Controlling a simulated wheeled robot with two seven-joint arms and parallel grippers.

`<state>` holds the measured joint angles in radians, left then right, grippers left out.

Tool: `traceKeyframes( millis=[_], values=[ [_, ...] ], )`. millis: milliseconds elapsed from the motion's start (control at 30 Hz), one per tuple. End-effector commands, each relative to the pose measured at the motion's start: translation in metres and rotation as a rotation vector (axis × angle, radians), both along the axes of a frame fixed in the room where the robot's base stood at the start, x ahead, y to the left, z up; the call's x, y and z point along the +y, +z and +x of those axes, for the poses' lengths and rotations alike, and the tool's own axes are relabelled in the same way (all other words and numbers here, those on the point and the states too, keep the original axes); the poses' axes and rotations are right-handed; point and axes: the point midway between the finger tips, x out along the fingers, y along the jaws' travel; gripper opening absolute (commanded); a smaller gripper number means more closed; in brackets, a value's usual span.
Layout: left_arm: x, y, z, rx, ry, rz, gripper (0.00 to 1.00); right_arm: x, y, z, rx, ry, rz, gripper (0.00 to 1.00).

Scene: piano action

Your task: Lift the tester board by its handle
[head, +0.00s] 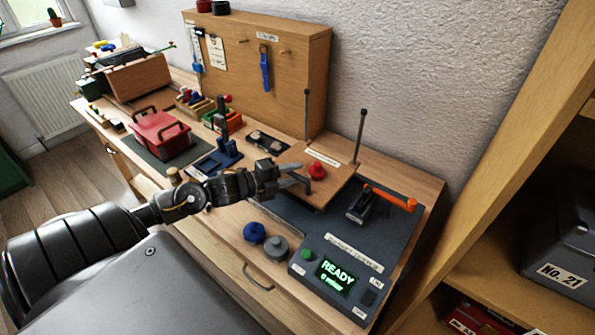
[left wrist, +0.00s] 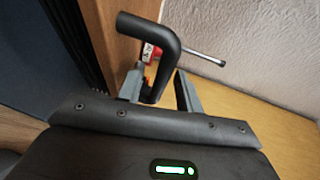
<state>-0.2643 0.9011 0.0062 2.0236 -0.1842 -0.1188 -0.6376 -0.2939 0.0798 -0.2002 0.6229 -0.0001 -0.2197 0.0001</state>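The tester board (head: 326,176) is a wooden plate with a red knob (head: 316,171), lying over the dark tester base (head: 390,225) on the bench. Its black bent handle (left wrist: 152,42) shows large in the left wrist view. My left gripper (head: 302,180) is at the board's near left edge. In the left wrist view my left gripper (left wrist: 160,88) is open, with the handle's lower end between its two fingers. A gap shows between the handle and the right finger; contact with the left finger is unclear. My right gripper is out of view.
Two thin posts rise by the board; an orange-handled lever clamp (head: 390,200) is to its right. A READY display (head: 336,276) is in front. Blue (head: 254,232) and grey (head: 277,247) round pieces stand left of it. A pegboard (head: 290,75) and wall are behind.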

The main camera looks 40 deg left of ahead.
Motion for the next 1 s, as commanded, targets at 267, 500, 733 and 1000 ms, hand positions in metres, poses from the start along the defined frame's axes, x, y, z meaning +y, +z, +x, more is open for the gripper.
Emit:
traceKeyframes(
  millis=[267, 500, 733, 1000],
  values=[
    [-0.007, -0.003, 0.018, 0.0, 0.0, -0.001, 0.35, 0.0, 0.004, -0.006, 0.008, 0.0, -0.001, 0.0],
    [-0.008, -0.004, 0.019, 0.001, 0.0, -0.001, 0.35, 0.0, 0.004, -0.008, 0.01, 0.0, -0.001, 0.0],
    [-0.008, -0.004, 0.019, 0.001, 0.0, -0.001, 0.14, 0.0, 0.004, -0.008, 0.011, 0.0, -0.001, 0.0],
    [-0.008, -0.004, 0.019, 0.001, 0.0, -0.001, 0.0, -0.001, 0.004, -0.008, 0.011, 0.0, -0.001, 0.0]
  ],
)
